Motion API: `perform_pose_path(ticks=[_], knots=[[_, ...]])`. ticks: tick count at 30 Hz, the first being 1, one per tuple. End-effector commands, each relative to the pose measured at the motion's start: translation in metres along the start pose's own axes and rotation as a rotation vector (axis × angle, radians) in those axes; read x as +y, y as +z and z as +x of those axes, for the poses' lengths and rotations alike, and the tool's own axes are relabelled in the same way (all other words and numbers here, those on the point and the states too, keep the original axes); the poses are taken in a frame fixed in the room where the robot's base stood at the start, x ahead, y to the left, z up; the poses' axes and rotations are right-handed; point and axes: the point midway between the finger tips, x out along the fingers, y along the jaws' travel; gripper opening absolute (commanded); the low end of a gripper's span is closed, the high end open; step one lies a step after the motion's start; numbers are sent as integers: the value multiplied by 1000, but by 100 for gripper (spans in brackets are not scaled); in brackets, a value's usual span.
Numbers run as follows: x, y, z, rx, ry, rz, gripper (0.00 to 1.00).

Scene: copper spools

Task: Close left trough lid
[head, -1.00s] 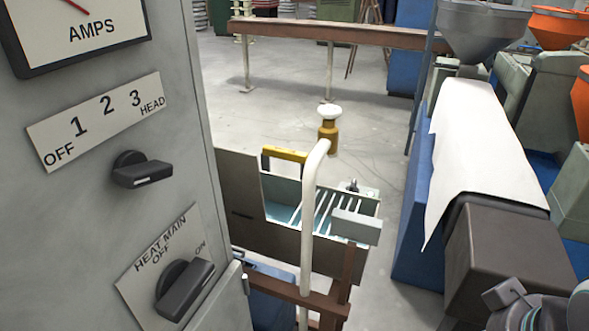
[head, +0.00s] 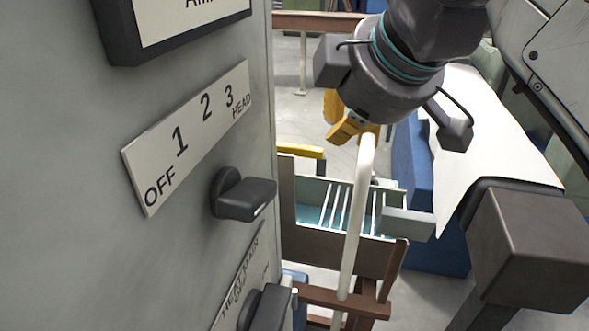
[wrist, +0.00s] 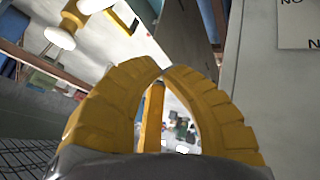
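A grey trough (head: 383,254) with pale blue inside and white bars stands beyond the cabinet in the head view. Its left part is partly hidden by the cabinet edge. A grey upright panel (head: 287,195) and a yellow handle bar (head: 302,151) show at its left end; I take these for the raised lid. My gripper (head: 340,134) is up and right of the handle in the picture, apart from it. In the wrist view its yellow fingers (wrist: 162,71) curve together, tips meeting. A yellow strip shows between them; I cannot tell what it is. I see nothing held.
A white pipe (head: 356,220) rises in front of the trough. Its brass valve (wrist: 73,17) and white cap (wrist: 60,38) show close by in the wrist view. The grey control cabinet (head: 205,60) fills the left. A blue machine with a white sheet (head: 480,125) stands right.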

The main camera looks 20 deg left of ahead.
Motion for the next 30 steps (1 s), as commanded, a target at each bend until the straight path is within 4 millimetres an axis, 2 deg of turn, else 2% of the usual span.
perform_pose_path(ticks=[5, 8, 30], knots=[[-2, -9, 6, 12, -4, -32, 0], [-2, -9, 16, 12, -5, -34, 0], [-3, -11, 150, 11, -7, -31, 0]])
